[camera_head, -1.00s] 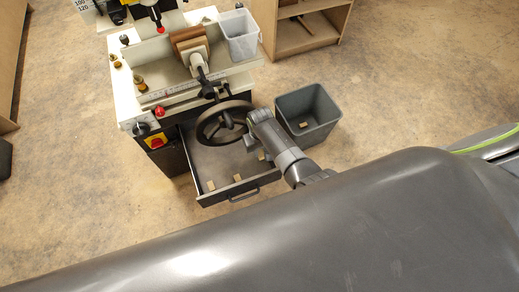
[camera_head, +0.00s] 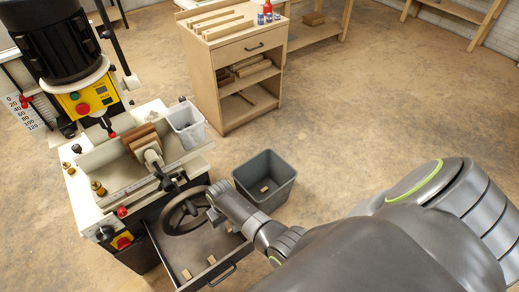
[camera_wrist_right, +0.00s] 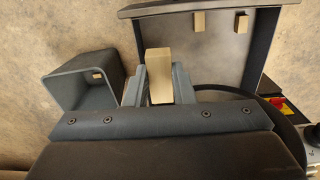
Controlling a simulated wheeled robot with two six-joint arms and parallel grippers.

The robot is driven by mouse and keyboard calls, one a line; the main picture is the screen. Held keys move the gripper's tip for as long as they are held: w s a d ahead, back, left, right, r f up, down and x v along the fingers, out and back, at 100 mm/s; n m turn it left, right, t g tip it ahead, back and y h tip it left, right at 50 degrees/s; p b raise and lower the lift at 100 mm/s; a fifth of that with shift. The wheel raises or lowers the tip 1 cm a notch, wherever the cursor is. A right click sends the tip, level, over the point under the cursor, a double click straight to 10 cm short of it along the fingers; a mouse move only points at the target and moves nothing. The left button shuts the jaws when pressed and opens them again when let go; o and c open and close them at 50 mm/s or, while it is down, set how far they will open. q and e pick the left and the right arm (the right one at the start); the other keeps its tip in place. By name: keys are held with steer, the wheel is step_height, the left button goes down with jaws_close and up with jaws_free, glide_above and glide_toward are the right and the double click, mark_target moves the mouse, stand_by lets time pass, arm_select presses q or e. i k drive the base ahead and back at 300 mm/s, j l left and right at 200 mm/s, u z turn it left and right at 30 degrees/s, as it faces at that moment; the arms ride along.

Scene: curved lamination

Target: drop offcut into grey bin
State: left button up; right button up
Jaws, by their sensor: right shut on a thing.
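My right gripper (camera_head: 216,207) is above the open drawer, beside the handwheel. In the right wrist view the right gripper (camera_wrist_right: 158,88) is shut on a pale wooden offcut (camera_wrist_right: 159,65), which stands out between the two fingers. The grey bin (camera_head: 250,190) stands on the floor to the right of the drawer, with one offcut (camera_head: 264,189) inside. In the right wrist view the bin (camera_wrist_right: 52,92) is left of the held offcut, apart from it. Two more offcuts lie in the drawer (camera_wrist_right: 215,55). My left gripper is not in view.
The machine with its dark handwheel (camera_head: 168,219) stands left of the bin. A clear plastic container (camera_head: 186,124) sits on the machine's table. A wooden cabinet (camera_head: 225,75) stands behind. The floor right of the bin is clear.

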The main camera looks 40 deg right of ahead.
mark_target(276, 189)
steer(key=z, duration=1.2)
steer(key=i+l+u, duration=0.65)
steer(key=l+u, duration=0.15)
steer(key=i+l+u, duration=0.2)
steer(key=l+u, duration=0.2)
steer(key=l, duration=0.25)
steer(key=i+l+u, duration=0.1)
steer(key=l+u, duration=0.3)
steer(key=l, duration=0.2)
steer(key=l+u, duration=0.4)
steer(key=l, duration=0.25)
steer(key=l+u, duration=0.4)
steer(key=l, duration=0.3)
